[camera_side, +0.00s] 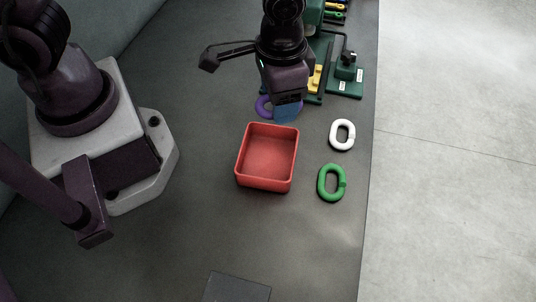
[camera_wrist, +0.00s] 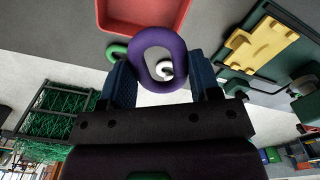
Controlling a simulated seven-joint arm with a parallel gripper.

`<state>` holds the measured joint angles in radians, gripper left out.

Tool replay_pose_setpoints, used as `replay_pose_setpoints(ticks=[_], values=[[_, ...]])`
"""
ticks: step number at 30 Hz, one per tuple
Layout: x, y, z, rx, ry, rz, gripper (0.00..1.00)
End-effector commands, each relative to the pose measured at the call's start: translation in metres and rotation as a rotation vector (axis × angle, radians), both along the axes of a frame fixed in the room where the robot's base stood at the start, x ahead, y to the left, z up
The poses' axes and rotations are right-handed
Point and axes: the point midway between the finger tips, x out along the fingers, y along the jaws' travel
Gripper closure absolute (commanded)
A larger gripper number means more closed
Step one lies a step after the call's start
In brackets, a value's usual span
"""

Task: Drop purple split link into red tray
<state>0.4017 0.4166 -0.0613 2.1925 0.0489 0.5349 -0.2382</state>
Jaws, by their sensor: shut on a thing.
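The purple split link (camera_side: 264,106) shows beside my gripper (camera_side: 286,112) in the side view, behind the red tray's back edge. In the wrist view the purple link (camera_wrist: 178,43) is an upright oval ring between the two blue fingers of my gripper (camera_wrist: 160,80). My gripper is shut on it. The red tray (camera_side: 240,158) is empty and lies in front of my gripper in the side view. Part of it shows at the top of the wrist view (camera_wrist: 104,22). The link is outside the tray's outline in the side view.
A white link (camera_side: 335,135) and a green link (camera_side: 322,183) lie right of the tray. Green fixtures (camera_side: 345,88) with a yellow part (camera_side: 315,79) stand behind, to the right. A dark flat plate (camera_side: 238,288) lies at the front. The mat left of the tray is clear.

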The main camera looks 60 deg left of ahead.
Motion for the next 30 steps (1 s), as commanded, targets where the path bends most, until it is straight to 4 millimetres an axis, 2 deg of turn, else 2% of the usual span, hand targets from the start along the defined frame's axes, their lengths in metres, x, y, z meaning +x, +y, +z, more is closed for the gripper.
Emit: replay_pose_setpoints(ticks=[1,5,9,14,24,30], values=[[-0.013,-0.012,-0.008,0.002,0.004,0.000,0.74],[-0.032,-0.027,-0.023,0.002,0.002,0.086,0.74],[-0.031,-0.026,-0.027,0.000,-0.001,0.208,0.74],[-0.028,-0.028,-0.031,0.000,-0.001,0.263,0.74],[-0.029,-0.028,-0.068,0.002,0.001,0.263,0.74],[-0.029,-0.028,-0.083,0.000,0.000,0.264,0.74]])
